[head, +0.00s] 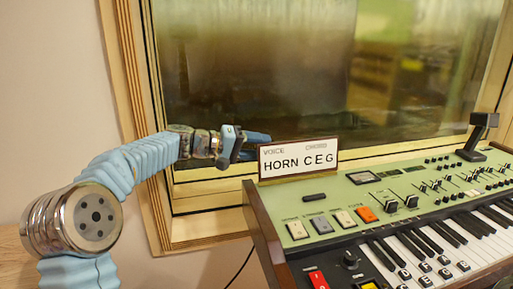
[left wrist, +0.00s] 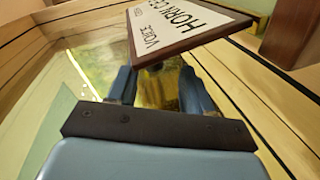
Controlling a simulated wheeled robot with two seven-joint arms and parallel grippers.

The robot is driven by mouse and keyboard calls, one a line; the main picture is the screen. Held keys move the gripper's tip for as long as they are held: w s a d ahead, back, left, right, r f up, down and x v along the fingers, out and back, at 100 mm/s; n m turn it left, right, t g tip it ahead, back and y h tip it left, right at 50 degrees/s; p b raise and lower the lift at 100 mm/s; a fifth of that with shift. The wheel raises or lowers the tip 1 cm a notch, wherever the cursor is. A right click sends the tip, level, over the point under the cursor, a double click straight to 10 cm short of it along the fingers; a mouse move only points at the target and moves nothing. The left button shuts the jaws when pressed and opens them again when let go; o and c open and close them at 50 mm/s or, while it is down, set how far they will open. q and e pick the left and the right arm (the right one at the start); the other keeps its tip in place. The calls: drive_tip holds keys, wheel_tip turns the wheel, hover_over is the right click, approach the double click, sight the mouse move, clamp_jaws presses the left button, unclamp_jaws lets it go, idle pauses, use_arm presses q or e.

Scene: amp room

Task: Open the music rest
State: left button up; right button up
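A brown-framed panel with a white card (head: 298,158) reading "HORN C E G" stands near upright at the back left edge of the green-topped keyboard (head: 335,210). I cannot tell for sure whether this panel is the music rest. My left gripper (head: 246,142) is just left of the panel's upper left corner, by the window. In the left wrist view the panel (left wrist: 185,25) is ahead of the two blue fingers (left wrist: 160,82), which are spread apart with nothing held between them. I cannot tell whether a finger touches the panel. My right gripper is not in view.
A wood-framed window (head: 300,70) is close behind the gripper and panel. A black stand-like object (head: 477,138) is on the keyboard's far right. Switches, an orange button (head: 366,214) and keys fill the keyboard top. A cable (head: 238,268) hangs at its left side.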

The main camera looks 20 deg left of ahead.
use_arm(q)
drive_tip(key=shift+r, duration=0.1)
idle(0.3)
drive_tip(key=s+d+r+b, duration=0.1)
drive_tip(key=s+d+r, duration=0.1)
drive_tip(key=s+r, duration=0.4)
drive_tip(key=s+d+r, duration=0.2)
drive_tip(key=s+r, duration=0.5)
drive_tip(key=shift+d+b, duration=0.35)
drive_tip(key=shift+d, duration=0.05)
drive_tip(key=shift+s, duration=0.1)
